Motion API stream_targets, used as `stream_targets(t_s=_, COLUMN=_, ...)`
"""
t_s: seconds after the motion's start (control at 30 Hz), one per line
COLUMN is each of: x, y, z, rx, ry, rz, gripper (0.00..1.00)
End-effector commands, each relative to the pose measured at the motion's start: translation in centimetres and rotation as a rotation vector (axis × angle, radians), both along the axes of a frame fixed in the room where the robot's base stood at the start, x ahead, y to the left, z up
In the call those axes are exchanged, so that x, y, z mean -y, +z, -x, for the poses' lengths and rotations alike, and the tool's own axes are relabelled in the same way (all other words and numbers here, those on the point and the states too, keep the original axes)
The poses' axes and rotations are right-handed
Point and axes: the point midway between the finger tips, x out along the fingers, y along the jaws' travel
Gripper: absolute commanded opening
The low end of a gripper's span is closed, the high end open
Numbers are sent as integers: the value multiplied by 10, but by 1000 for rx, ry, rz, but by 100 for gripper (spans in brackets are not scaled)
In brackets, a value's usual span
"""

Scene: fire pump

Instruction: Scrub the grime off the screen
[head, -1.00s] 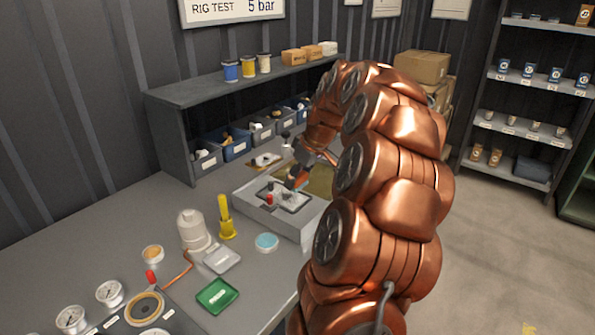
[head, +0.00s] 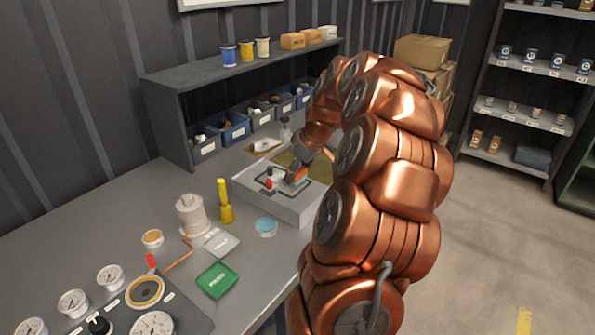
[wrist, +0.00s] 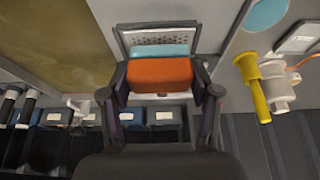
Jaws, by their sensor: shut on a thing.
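My gripper (wrist: 160,90) is shut on an orange scrubbing block (wrist: 158,76) with a pale blue layer on its far side. The block also shows in the head view (head: 297,174). The screen (wrist: 158,38) is a grey perforated plate in a dark frame, lying in the raised tray (head: 245,194) on the bench. The block is over the screen and covers its near part in the wrist view. I cannot tell whether it touches the screen. No clear grime shows on the visible part of the screen.
A red knob (head: 268,184) stands beside the screen. Bins (head: 236,128) stand under the shelf behind. An olive panel (wrist: 45,50) lies beside the screen.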

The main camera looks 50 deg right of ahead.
Motion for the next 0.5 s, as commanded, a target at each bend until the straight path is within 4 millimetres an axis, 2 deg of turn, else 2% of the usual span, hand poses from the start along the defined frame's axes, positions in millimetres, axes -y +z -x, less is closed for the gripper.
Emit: stream_targets(t_s=0.5, x=0, y=-8, z=0, rx=0, ry=0, rz=0, gripper=34)
